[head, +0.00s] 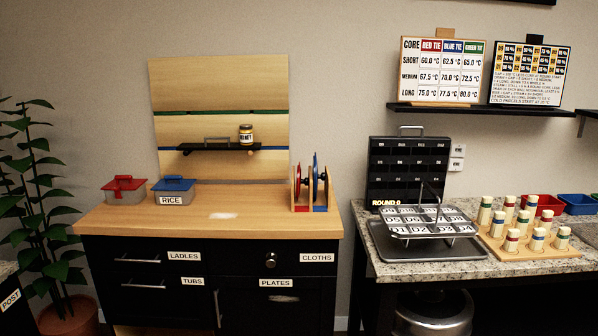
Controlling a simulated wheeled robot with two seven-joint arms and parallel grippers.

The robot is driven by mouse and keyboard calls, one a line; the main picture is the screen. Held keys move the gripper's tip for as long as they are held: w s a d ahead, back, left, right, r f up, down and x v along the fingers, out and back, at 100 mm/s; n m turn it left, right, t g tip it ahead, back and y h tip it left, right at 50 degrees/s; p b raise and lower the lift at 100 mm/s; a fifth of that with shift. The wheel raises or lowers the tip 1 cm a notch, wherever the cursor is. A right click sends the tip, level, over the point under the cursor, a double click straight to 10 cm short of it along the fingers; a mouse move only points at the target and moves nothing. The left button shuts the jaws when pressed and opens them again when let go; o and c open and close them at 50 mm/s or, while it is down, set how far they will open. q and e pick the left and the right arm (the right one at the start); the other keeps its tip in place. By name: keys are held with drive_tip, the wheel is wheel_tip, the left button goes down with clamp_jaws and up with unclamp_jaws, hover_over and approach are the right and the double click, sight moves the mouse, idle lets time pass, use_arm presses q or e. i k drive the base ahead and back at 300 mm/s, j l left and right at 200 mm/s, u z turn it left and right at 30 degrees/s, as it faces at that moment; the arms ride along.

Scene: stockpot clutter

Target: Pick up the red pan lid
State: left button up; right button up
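A red pan lid (297,182) stands on edge in a small wooden rack (303,208) at the right end of the wooden counter top. A blue pan lid (316,180) stands on edge just right of it in the same rack. Both lids are seen nearly edge-on, with dark knobs on their sides. The rack has a red and a blue mark at its front. Neither of my grippers is in view.
A red-lidded box (124,191) and a blue-lidded box (173,192) labelled RICE stand left on the counter (250,222). A honey jar (246,134) sits on a small shelf above. A granite table (440,265) with a tray stands right.

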sight(299, 181)
drive_tip(key=i+l+z, duration=0.2)
drive_tip(key=i, duration=0.25)
drive_tip(key=i+l+z, duration=0.2)
drive_tip(key=i+l, duration=0.1)
drive_tip(key=i, duration=0.1)
